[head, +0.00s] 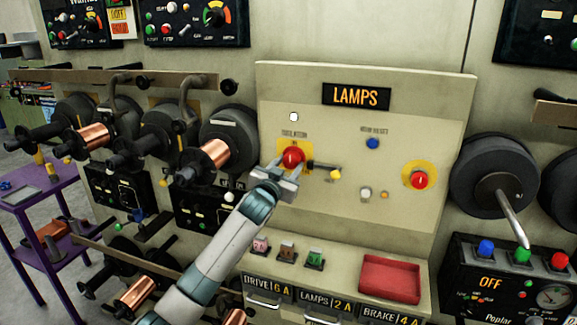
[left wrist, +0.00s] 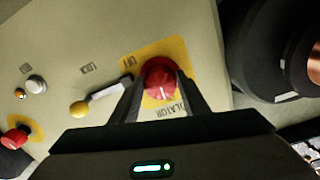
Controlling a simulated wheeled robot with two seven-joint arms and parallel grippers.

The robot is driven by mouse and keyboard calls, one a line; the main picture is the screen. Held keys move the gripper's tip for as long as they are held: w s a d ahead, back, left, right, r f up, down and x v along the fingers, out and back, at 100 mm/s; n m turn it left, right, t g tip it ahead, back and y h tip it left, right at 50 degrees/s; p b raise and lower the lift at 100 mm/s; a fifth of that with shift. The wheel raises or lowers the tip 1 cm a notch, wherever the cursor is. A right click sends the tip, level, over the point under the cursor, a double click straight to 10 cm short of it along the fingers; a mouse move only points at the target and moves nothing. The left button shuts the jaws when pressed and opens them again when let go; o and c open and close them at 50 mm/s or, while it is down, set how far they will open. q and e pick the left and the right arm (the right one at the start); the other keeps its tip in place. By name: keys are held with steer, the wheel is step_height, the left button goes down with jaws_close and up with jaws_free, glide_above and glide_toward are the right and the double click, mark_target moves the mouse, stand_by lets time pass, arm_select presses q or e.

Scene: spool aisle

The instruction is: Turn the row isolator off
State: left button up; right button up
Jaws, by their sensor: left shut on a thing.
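The row isolator is a round red knob (head: 292,158) on a yellow plate, on the left part of the beige LAMPS panel (head: 440,125). My left gripper (head: 282,178) is at the knob, with its fingers shut on it. In the left wrist view the red knob (left wrist: 160,78) sits between the two dark fingers, against its yellow plate (left wrist: 184,46). Part of the lettering on the plate is hidden by the fingers. A lever with a yellow ball end (head: 335,174) sticks out just right of the knob. My right gripper is in neither view.
A second red knob (head: 419,180) on yellow, a blue button (head: 372,143) and a white button (head: 365,193) are on the same panel. Copper spools (head: 208,153) stand out at the left. A shelf below carries small coloured blocks and a red tray (head: 390,278).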

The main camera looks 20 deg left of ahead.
arm_select(q)
steer(key=m+p, duration=0.1)
steer(key=m, duration=0.2)
steer(key=shift+r+m, duration=0.1)
steer(key=shift+m, duration=0.3)
steer(key=m+p, duration=0.1)
steer(key=m, duration=0.1)
steer(key=m+p, duration=0.1)
steer(key=m, duration=0.1)
steer(key=shift+a+r+m, duration=0.1)
steer(key=shift+a+m, duration=0.1)
steer(key=shift+m, duration=0.1)
steer(key=m+p, duration=0.1)
steer(key=m, duration=0.3)
steer(key=shift+r+m+p, duration=0.1)
steer(key=shift+m+p, duration=0.2)
steer(key=shift+p, duration=0.05)
steer(key=m+p, duration=0.1)
steer(key=m, duration=0.3)
steer(key=shift+p, duration=0.35)
steer(key=shift+m, duration=0.3)
steer(key=o, duration=1.1)
steer(key=shift+c, duration=0.2)
